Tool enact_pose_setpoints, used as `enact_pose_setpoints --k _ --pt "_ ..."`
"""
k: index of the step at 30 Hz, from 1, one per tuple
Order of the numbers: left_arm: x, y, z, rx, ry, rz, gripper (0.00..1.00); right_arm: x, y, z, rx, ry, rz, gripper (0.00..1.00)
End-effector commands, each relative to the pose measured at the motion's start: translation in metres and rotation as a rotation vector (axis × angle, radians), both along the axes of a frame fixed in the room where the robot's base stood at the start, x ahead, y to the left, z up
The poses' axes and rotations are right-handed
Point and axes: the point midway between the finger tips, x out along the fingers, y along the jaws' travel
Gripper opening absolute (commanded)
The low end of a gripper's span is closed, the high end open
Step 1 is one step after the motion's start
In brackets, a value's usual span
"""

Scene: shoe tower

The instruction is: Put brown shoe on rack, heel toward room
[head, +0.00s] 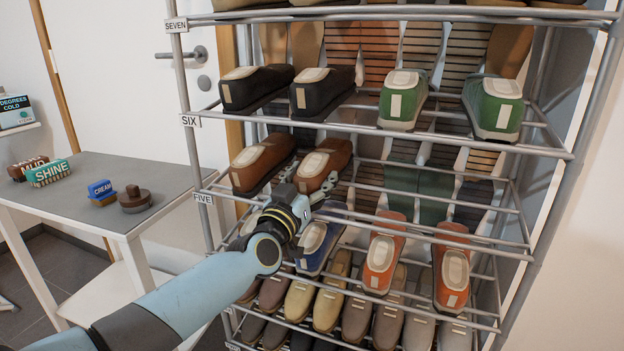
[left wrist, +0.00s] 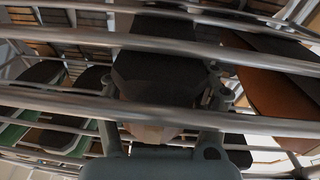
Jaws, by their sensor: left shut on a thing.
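The brown shoe (head: 325,163) is on the tier labelled FIVE of the rack (head: 372,128), right of a matching brown shoe (head: 262,162). Its pale heel patch faces me and its toe points into the rack. My left gripper (head: 312,187) is at its heel end, shut on it. In the left wrist view the held shoe's dark sole (left wrist: 160,75) shows between the two fingers, with rack bars crossing in front. Whether the sole rests fully on the bars is unclear. My right gripper is not in view.
Black shoes (head: 322,92) and green shoes (head: 403,98) stand on the tier above. A blue shoe (head: 318,243) and orange shoes (head: 383,258) stand below. Rack bars run close around the gripper.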

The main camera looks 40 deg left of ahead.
Motion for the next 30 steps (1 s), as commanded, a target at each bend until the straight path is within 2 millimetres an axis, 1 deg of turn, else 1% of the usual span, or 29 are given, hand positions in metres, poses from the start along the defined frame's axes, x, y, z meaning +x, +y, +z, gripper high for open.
enact_pose_setpoints --k 7,8,14,20,22,23,30 --pt "0.0002 0.0 0.0014 0.001 -0.003 0.0 0.11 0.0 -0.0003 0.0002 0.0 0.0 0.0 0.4" --pt "0.0001 0.0 0.0013 0.001 -0.003 0.0 0.64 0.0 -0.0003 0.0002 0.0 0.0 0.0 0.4" --pt "0.0 -0.0001 0.0008 0.0 -0.002 0.0 0.9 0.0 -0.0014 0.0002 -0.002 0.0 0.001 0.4" --pt "-0.0002 -0.0001 0.0004 0.0 0.0 0.0 0.9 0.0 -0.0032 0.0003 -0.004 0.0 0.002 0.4" --pt "-0.0003 -0.0001 -0.0009 0.0 0.002 0.0 0.99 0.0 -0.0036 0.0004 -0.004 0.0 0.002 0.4" --pt "-0.0003 -0.0001 -0.0009 0.0 0.002 0.0 1.0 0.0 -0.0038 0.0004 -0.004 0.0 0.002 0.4" --pt "-0.0005 -0.0002 -0.0003 0.0 0.001 0.0 1.0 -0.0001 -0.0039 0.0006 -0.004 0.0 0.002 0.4"
